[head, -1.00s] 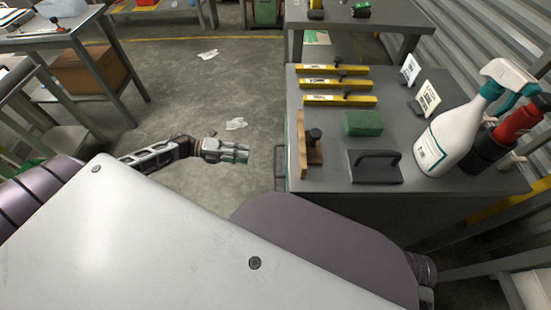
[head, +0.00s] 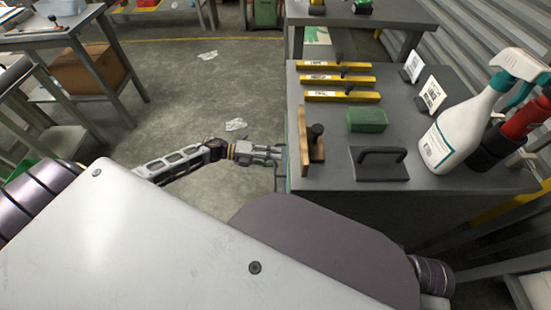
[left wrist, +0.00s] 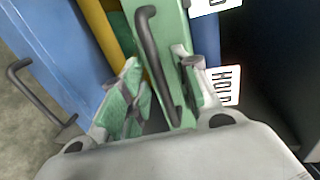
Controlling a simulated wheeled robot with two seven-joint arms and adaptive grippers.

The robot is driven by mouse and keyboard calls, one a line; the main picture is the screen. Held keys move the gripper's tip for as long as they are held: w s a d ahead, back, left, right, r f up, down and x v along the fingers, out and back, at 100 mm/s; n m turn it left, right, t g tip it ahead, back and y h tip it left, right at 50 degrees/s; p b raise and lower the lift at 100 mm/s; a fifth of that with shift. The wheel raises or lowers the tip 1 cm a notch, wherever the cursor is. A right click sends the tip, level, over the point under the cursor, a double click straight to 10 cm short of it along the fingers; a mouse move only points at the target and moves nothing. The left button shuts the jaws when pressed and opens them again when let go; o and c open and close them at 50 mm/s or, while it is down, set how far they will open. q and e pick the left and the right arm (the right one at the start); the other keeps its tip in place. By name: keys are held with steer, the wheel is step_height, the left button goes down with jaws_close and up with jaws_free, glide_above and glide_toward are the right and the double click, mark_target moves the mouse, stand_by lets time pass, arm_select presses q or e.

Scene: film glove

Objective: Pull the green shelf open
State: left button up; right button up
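In the left wrist view the green shelf (left wrist: 172,30) shows a narrow green front with a dark bar handle (left wrist: 150,45). My left gripper (left wrist: 163,90) is open, with one finger on each side of the handle's near part. I cannot tell whether the fingers touch it. In the head view my left gripper (head: 276,153) is at the left side of the grey workbench (head: 420,205), where the shelf front is mostly hidden. My right gripper is not in view.
Beside the green shelf are a blue front (left wrist: 60,40) with its own dark handle (left wrist: 25,85), and a yellow strip (left wrist: 102,30). The bench top holds a wooden-handled float (head: 305,145), a green block (head: 367,120) and a spray bottle (head: 455,130). The floor left is mostly clear.

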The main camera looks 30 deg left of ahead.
arm_select(q)
steer(key=shift+w+d, duration=0.2)
steer(key=shift+d, duration=0.3)
steer(key=shift+c, duration=0.3)
steer(key=shift+f, duration=0.1)
jaws_close()
